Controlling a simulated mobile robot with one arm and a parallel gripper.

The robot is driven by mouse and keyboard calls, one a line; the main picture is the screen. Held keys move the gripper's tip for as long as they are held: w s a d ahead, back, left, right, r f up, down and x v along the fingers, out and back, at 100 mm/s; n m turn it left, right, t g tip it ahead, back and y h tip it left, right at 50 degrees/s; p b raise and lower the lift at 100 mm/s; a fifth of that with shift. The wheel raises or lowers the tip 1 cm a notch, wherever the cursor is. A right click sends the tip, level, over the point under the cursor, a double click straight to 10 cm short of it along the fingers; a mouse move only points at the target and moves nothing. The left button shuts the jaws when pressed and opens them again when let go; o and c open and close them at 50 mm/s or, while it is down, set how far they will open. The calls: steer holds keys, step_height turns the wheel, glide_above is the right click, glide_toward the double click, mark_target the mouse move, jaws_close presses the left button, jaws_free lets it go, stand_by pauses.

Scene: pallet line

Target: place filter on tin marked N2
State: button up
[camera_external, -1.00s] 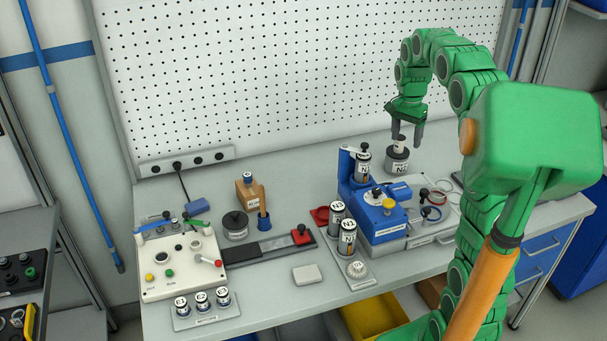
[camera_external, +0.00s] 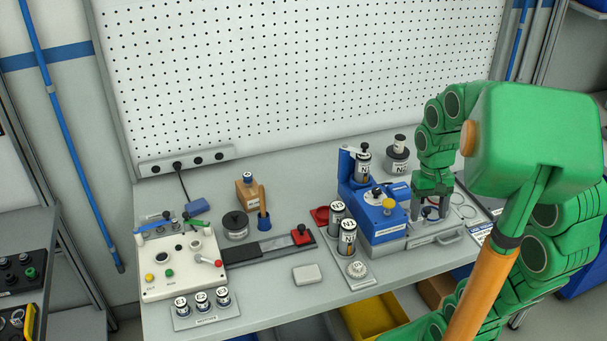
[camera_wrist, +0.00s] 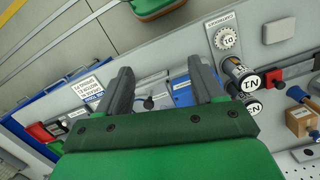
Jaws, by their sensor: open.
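The dark tin (camera_external: 397,161) with a pale label stands at the back right of the bench, by the pegboard; its label is too small to read surely. A small pale cylinder with a dark band, which looks like the filter (camera_external: 400,142), sits upright on top of it. My gripper (camera_external: 428,216) is in front and to the right of this tin, apart from it, low over the grey case at the bench's right. In the wrist view my gripper (camera_wrist: 160,72) has its two fingers wide apart with nothing between them. The tin and filter are not visible there.
A blue device (camera_external: 383,216) stands left of my gripper, with a tin on its back post. The grey case (camera_external: 447,238) lies under my gripper.

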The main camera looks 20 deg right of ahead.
steer(key=s+f+n, duration=0.2)
steer(key=s+f, duration=0.1)
steer(key=s, duration=0.5)
steer(key=shift+a+n, duration=0.4)
steer(key=shift+a, duration=0.05)
stand_by(0.5)
